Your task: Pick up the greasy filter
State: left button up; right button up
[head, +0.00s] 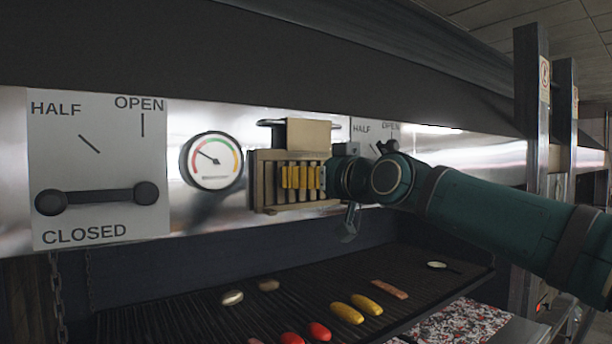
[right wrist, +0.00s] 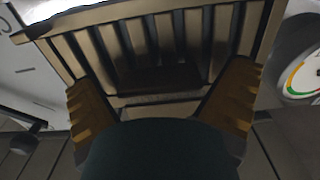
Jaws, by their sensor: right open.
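The greasy filter (head: 257,184) is a tan, slatted metal panel at the steel hood front, right of the round gauge. In the right wrist view its slats (right wrist: 150,38) fill the upper middle, with a dark bar across their lower part. My right gripper (head: 302,178) is right up at the filter's face, its ridged yellow-orange fingers in front of the slats. In the right wrist view the fingers of this gripper (right wrist: 160,82) are spread wide on either side of the dark bar. Whether they touch the filter is unclear. My left gripper is not in view.
The gauge (head: 212,161) and a lever plate (head: 97,165) marked HALF, OPEN and CLOSED are left of the filter. A second lever plate (head: 363,130) is partly hidden behind my right arm. The grill (head: 190,320) below holds several food pieces. Posts (head: 531,130) stand right.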

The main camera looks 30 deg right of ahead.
jog(key=c, duration=1.3)
jog(key=shift+o, duration=0.2)
jog(key=shift+r, duration=0.1)
